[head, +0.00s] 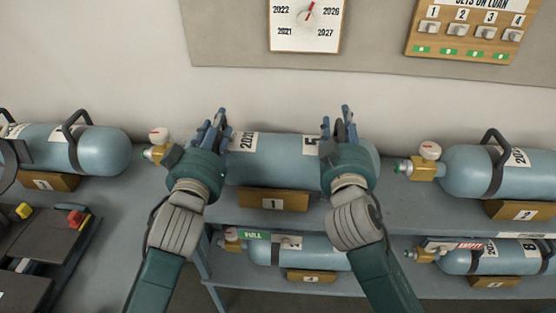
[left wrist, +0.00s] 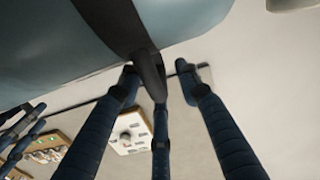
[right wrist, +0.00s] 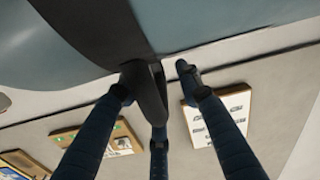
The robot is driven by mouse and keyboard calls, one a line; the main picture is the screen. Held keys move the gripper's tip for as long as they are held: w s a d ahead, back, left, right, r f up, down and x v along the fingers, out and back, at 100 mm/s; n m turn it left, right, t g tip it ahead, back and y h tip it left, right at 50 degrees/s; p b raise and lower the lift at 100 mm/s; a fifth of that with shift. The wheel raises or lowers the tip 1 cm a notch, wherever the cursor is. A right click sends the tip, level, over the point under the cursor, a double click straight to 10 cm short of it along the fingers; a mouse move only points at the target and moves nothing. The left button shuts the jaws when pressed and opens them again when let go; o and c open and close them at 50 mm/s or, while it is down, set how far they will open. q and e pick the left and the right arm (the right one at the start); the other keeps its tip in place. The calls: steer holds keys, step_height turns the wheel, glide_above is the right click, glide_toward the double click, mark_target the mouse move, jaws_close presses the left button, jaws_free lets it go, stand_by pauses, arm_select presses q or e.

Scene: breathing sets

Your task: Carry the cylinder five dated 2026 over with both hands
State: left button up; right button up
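A blue-grey cylinder (head: 275,165) lies across the wooden cradle marked 1 (head: 273,201) on the upper shelf. Its labels are partly covered; one seems to read 5, the other starts with 202. My left gripper (head: 214,126) is over its left end, by the brass valve (head: 158,147). My right gripper (head: 341,124) is over its right end. In the left wrist view a dark handle (left wrist: 148,72) reaches between my fingers below the cylinder (left wrist: 60,35). The right wrist view shows a similar handle (right wrist: 148,85) among my fingers. Whether the fingers close on them is unclear.
Another cylinder (head: 480,172) lies at right, one (head: 100,150) at left. Cylinders tagged FULL (head: 310,252) and EMPTY (head: 500,258) lie on the lower shelf. A dark open case (head: 35,240) sits lower left. A year dial (head: 306,25) and loan board (head: 465,28) hang behind.

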arm_select(q)
jaws_close()
arm_select(e)
jaws_close()
